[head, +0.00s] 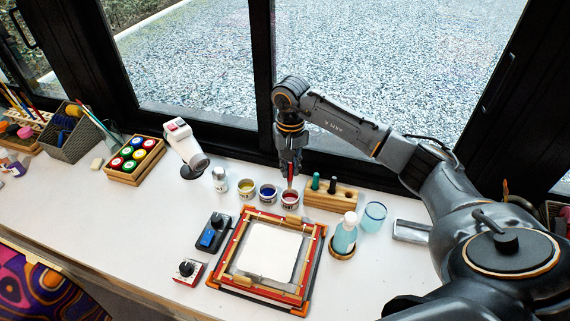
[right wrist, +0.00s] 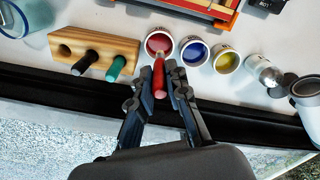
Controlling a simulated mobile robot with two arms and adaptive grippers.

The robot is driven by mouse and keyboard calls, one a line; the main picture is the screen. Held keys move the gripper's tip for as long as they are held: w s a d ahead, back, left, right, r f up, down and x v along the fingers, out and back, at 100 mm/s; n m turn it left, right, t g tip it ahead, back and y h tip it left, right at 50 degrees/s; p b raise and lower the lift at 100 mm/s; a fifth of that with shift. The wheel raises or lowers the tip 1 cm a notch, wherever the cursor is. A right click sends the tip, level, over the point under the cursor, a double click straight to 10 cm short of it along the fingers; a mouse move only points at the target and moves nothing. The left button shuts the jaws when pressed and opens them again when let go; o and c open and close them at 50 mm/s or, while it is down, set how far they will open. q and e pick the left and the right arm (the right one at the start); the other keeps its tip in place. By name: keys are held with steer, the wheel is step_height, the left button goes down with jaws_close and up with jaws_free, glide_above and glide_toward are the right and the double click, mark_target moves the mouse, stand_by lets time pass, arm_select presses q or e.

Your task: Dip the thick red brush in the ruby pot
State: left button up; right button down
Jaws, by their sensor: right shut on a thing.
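The thick red brush (right wrist: 159,80) is held in my right gripper (right wrist: 160,92), with its lower end toward the ruby pot (right wrist: 149,41). In the head view my right gripper (head: 290,170) points down right above the ruby pot (head: 290,203), with the red brush (head: 290,180) between its fingers. The brush's lower end overlaps the pot's mouth in both views; I cannot tell whether it touches the red paint. The pot is a small white jar with red inside. My left gripper is not in view.
A blue pot (head: 267,194) and a yellow pot (head: 246,189) stand left of the ruby pot. A wooden holder (head: 345,199) with a black and a green handle stands to its right. A framed screen (head: 240,285) lies in front. A teal bottle (head: 345,237) and a glass (head: 374,215) stand right.

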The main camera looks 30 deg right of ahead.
mark_target(290, 185)
steer(key=shift+f, duration=0.2)
steer(key=shift+w+d+f, duration=0.1)
steer(key=shift+d+f, duration=0.1)
steer(key=shift+f+b, duration=0.5)
steer(key=shift+f, duration=0.35)
step_height(290, 185, down, 4)
steer(key=b, duration=0.3)
steer(key=shift+r+b, duration=0.15)
steer(key=shift+b, duration=0.25)
steer(key=shift+r+p, duration=1.55)
steer(key=shift+r, duration=1.8)
